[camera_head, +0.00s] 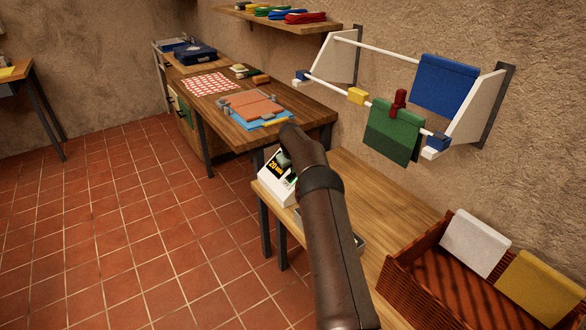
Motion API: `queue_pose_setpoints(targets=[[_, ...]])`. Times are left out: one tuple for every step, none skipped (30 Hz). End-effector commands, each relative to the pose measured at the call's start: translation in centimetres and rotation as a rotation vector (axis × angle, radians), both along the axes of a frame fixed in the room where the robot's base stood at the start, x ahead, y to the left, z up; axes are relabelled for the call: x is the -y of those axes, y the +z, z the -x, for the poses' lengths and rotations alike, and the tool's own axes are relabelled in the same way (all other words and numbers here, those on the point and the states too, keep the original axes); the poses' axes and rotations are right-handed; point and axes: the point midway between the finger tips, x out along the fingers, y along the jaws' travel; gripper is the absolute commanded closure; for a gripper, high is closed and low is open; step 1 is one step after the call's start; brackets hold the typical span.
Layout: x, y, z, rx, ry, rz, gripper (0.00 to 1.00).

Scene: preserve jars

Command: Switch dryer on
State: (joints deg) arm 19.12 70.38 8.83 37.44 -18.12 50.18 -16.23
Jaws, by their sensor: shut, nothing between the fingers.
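A white control box with a slanted dark face (272,183) stands at the far left end of the low wooden bench. Its lit display reads about "20 min". The drying rack (378,53) is on the wall to the right, with white side plates and rails. A blue cloth (443,84) and a green cloth (393,131) hang on it, the green one under a red clip (399,102). My gripper (284,160) is shut and empty, close at the box's face. My brown arm hides most of it, and I cannot tell whether it touches. Any switch is hidden.
A wicker basket (408,285) with a white and a yellow cloth stands at the front right of the bench. A wooden worktable (309,109) behind holds folded cloths and a checked cloth (210,84). A shelf (262,21) hangs above. The tiled floor at left is clear.

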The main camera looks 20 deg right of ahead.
Motion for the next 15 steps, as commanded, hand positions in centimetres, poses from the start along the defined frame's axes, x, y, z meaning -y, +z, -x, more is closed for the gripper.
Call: queue_pose_setpoints(targets=[[-0.3, -0.1, 0.0, 0.001, 0.001, 0.000, 1.00], [-0.4, -0.1, 0.0, 0.001, 0.001, 0.000, 1.00], [-0.6, -0.1, 0.1, 0.001, 0.001, 0.000, 1.00], [-0.7, -0.1, 0.1, 0.000, 0.001, 0.000, 1.00], [-0.8, -0.1, 0.1, 0.000, 0.001, 0.000, 1.00], [-1.0, -0.1, 0.2, 0.000, 0.001, 0.001, 1.00], [-1.1, -0.2, 0.2, 0.000, 0.001, 0.000, 1.00], [-1.2, -0.2, 0.2, -0.001, 0.001, 0.000, 1.00], [-1.3, -0.1, 0.3, -0.001, 0.001, 0.000, 1.00], [-1.3, -0.1, 0.2, 0.000, 0.000, 0.001, 1.00], [-1.3, -0.1, 0.2, 0.000, 0.000, 0.001, 1.00], [-1.3, -0.1, 0.2, 0.000, 0.000, 0.001, 1.00], [-1.3, -0.1, 0.2, 0.000, 0.000, 0.001, 1.00], [-1.3, -0.1, 0.2, 0.000, 0.000, 0.001, 1.00], [-1.3, -0.1, 0.2, 0.000, 0.000, 0.001, 1.00]])
